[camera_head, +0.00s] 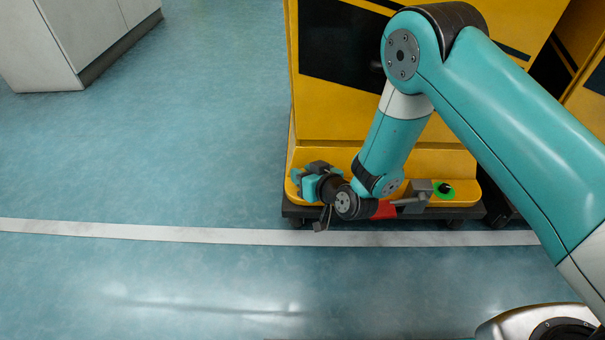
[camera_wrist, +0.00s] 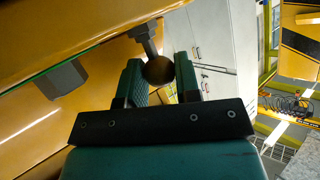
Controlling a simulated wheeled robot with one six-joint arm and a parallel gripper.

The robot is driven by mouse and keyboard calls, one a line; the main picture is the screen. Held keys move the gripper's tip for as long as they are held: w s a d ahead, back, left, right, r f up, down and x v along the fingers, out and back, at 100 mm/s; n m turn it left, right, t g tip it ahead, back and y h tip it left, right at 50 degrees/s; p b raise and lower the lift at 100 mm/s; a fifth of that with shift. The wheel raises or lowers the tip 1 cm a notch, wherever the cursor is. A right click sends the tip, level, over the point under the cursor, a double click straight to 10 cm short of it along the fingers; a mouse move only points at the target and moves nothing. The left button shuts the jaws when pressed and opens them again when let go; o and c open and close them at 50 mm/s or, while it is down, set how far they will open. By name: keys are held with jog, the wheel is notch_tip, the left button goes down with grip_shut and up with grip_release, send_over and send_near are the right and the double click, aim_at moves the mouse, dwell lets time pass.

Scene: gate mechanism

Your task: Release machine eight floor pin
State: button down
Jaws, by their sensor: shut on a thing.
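The yellow machine (camera_head: 375,160) stands on a dark base (camera_head: 430,212), with my arm in front of it. My gripper (camera_head: 303,184) is low at the left end of the machine's yellow foot. In the wrist view, the two teal fingers of my gripper (camera_wrist: 159,62) are closed around a dark round knob (camera_wrist: 158,71). The knob sits at the end of a grey stem (camera_wrist: 145,36) that comes from the yellow surface. At the foot's right end are a grey block with a lever and red grip (camera_head: 385,210), and a green disc (camera_head: 444,191) with a black knob.
A white floor stripe (camera_head: 130,231) runs just in front of the machine. The blue floor to the left is clear up to a white cabinet (camera_head: 85,35). In the wrist view, a grey hexagonal part (camera_wrist: 62,80) juts from the yellow surface left of the fingers.

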notch_tip(320, 180, up, 3)
jog(key=p, duration=0.2)
jog(key=shift+d+p, duration=0.1)
jog(key=shift+p, duration=0.2)
jog(key=c, duration=0.8)
grip_release()
jog(key=shift+s, duration=0.1)
